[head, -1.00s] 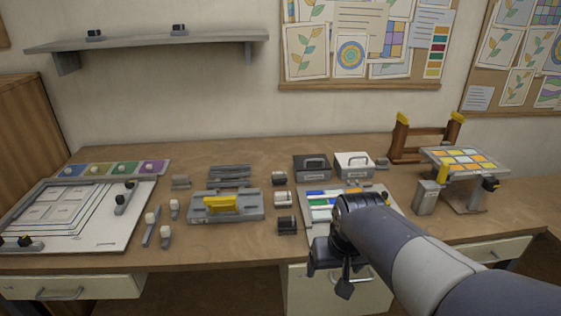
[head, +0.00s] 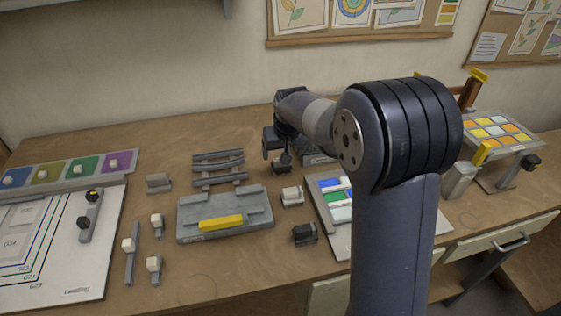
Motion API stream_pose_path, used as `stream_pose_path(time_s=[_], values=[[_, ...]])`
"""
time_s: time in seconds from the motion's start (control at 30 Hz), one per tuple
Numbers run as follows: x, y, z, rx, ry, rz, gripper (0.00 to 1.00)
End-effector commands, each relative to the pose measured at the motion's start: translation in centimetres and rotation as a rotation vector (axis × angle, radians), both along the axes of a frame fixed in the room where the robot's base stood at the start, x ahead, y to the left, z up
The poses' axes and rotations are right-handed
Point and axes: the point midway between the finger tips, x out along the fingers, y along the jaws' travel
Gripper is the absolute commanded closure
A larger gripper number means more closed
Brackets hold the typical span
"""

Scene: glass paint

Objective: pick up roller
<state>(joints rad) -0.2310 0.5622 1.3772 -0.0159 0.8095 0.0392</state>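No roller can be told for sure. A yellow bar (head: 221,223) lies along the front of a grey block-like tray (head: 255,215) in the middle of the bench; it may be the roller or its handle. Small grey tools with white knobs (head: 156,268) lie to the left of the tray. My gripper (head: 282,166) is dark and small in the picture, behind and right of the tray, apart from the yellow bar. Its fingers are too small to read, and nothing clear shows in it.
A grey rack (head: 219,168) stands behind the tray. A small white-topped block (head: 292,196) and a black one (head: 304,234) stand to its right. A white board (head: 80,285) lies left. My arm hides much of a colour-sample sheet (head: 335,183) and the boxes behind.

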Motion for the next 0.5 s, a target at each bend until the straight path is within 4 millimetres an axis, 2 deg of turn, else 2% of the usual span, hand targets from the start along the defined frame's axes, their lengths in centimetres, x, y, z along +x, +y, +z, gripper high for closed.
stream_pose_path(time_s=[0.1, 0.37, 0.5], values=[[0.7, 0.1, -1.6, -0.001, 0.003, 0.000, 0.20], [1.4, 0.2, -3.2, -0.001, 0.003, -0.001, 0.20], [2.2, 0.2, -4.9, -0.001, 0.004, -0.001, 0.20]])
